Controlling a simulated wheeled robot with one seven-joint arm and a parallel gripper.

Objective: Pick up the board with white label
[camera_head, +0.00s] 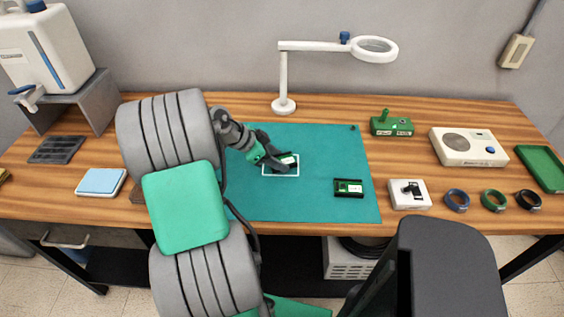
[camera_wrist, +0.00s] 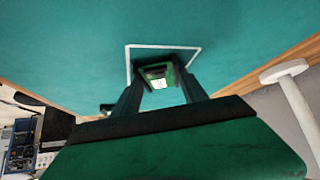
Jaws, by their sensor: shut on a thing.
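My gripper (camera_head: 279,161) is at the white outlined rectangle (camera_head: 281,175) on the teal mat (camera_head: 320,145). Its two fingers (camera_wrist: 161,84) are shut on a small green and black board (camera_wrist: 155,69) with a white label, in the wrist view. In the head view this board (camera_head: 288,160) is partly hidden by the fingers. I cannot tell whether it touches the mat. A second green and black board (camera_head: 349,187) with a pale patch lies on the mat to the right, apart from my gripper.
A magnifier lamp (camera_head: 284,104) stands behind the mat. To the right are a green device (camera_head: 391,125), a white square device (camera_head: 409,194), a white box (camera_head: 468,147), several coils (camera_head: 493,200) and a green tray (camera_head: 545,168). A blue pad (camera_head: 101,181) lies left.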

